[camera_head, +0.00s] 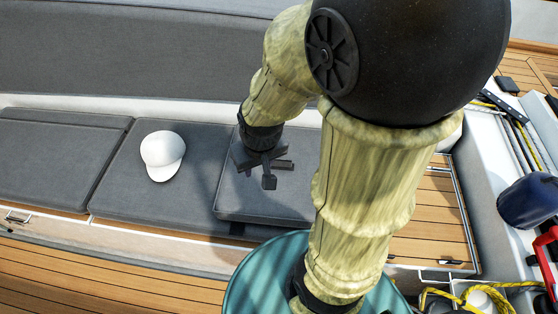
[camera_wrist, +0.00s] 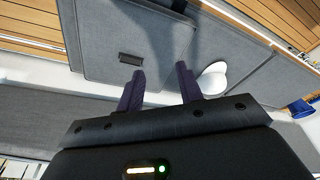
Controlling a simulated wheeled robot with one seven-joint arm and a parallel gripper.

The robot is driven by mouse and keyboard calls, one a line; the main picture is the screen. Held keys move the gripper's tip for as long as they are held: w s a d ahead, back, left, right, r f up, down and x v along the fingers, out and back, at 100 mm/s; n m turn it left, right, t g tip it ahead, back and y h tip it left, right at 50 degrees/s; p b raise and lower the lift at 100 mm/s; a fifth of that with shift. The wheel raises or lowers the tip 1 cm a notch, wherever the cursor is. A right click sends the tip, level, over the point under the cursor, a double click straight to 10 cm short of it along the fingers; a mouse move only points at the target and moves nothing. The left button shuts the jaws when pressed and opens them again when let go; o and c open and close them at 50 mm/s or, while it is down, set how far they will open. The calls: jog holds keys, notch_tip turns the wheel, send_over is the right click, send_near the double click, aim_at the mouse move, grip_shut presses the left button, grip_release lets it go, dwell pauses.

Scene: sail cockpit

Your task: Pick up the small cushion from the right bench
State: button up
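The small cushion (camera_head: 236,198) is a flat dark grey square lying on the grey bench, partly hidden by my arm. It also shows in the wrist view (camera_wrist: 95,45), with a dark tab or handle (camera_wrist: 130,58) near one edge. My gripper (camera_head: 276,173) is over the cushion, fingers pointing down. In the wrist view my gripper (camera_wrist: 160,68) is open, with a clear gap between its two fingers and nothing held. The fingertips appear near the cushion's edge; I cannot tell whether they touch it.
A white cap (camera_head: 162,155) lies on the seat pad (camera_head: 120,190) left of the cushion; it also shows in the wrist view (camera_wrist: 212,80). The padded backrest (camera_head: 130,60) rises behind. A dark blue bag (camera_head: 528,200) and yellow rope (camera_head: 440,297) are at right.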

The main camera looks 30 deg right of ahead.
jog(key=shift+w, duration=0.4)
jog(key=shift+o, duration=0.8)
jog(key=shift+s, duration=0.15)
jog(key=o, duration=1.2)
jog(key=shift+m, duration=0.7)
jog(key=w, duration=0.1)
jog(key=w+d+f, duration=0.1)
jog(key=w, duration=0.1)
jog(key=w+d+f+b, duration=0.1)
jog(key=w, duration=0.1)
jog(key=shift+d, duration=0.15)
jog(key=shift+o, duration=0.2)
jog(key=w+d+f+m+g+b, duration=0.2)
jog(key=w+d+f+m, duration=0.3)
jog(key=w+d+f, duration=0.7)
jog(key=shift+w+d+f+g+b, duration=0.3)
jog(key=shift+w+d+b, duration=0.25)
jog(key=shift+w+b, duration=0.5)
notch_tip(320, 180, down, 12)
jog(key=shift+f+p, duration=0.1)
jog(key=shift+p, duration=0.8)
